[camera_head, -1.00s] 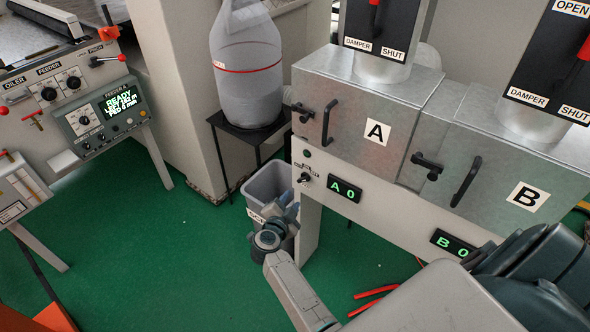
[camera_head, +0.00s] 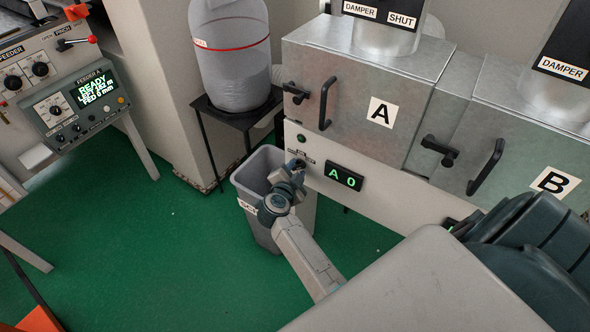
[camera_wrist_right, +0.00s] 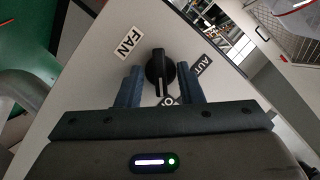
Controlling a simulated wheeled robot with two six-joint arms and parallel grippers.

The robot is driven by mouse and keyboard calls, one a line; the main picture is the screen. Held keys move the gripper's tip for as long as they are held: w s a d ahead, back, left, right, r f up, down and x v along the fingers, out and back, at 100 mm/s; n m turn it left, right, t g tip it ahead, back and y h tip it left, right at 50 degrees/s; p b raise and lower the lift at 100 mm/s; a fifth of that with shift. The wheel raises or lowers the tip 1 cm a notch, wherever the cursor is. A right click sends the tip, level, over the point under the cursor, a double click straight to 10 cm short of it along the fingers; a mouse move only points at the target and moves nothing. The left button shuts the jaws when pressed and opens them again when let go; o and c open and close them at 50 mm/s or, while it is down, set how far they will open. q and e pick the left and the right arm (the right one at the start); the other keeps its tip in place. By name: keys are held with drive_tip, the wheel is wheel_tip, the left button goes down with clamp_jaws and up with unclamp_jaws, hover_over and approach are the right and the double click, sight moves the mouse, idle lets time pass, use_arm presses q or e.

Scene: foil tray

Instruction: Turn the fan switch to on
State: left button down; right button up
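The fan switch is a black rotary knob (camera_wrist_right: 160,72) on a pale panel in the right wrist view, with a white line on its lower part. A FAN label (camera_wrist_right: 127,43) is at its upper left and an AUTO label (camera_wrist_right: 203,66) at its right. Another label (camera_wrist_right: 169,101) below the knob is partly hidden. My right gripper (camera_wrist_right: 159,86) is open, one blue finger on each side of the knob, with narrow gaps seen. In the head view my right gripper (camera_head: 296,170) is at the panel below machine A and covers the knob. My left gripper is not in view.
A grey bin (camera_head: 247,190) stands just below and left of the right gripper. A black stand (camera_head: 240,115) bears a clear bag. Green floor (camera_head: 130,250) is open at left.

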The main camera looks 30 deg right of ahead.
drive_tip(key=shift+c, duration=0.4)
clamp_jaws()
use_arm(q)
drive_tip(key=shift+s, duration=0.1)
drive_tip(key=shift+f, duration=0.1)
use_arm(e)
drive_tip(key=shift+m, duration=0.3)
drive_tip(key=shift+s+f+m+t+b, duration=0.1)
drive_tip(key=shift+f+m+t+b, duration=0.05)
drive_tip(key=shift+m+t+b, duration=0.5)
use_arm(q)
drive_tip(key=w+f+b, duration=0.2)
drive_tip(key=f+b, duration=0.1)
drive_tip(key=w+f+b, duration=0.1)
drive_tip(key=b, duration=0.1)
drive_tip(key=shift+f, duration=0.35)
use_arm(e)
drive_tip(key=m+t, duration=0.1)
drive_tip(key=m, duration=0.1)
drive_tip(key=m+t+h, duration=0.1)
drive_tip(key=m, duration=0.2)
drive_tip(key=shift+f+m, duration=0.1)
drive_tip(key=shift+m, duration=0.15)
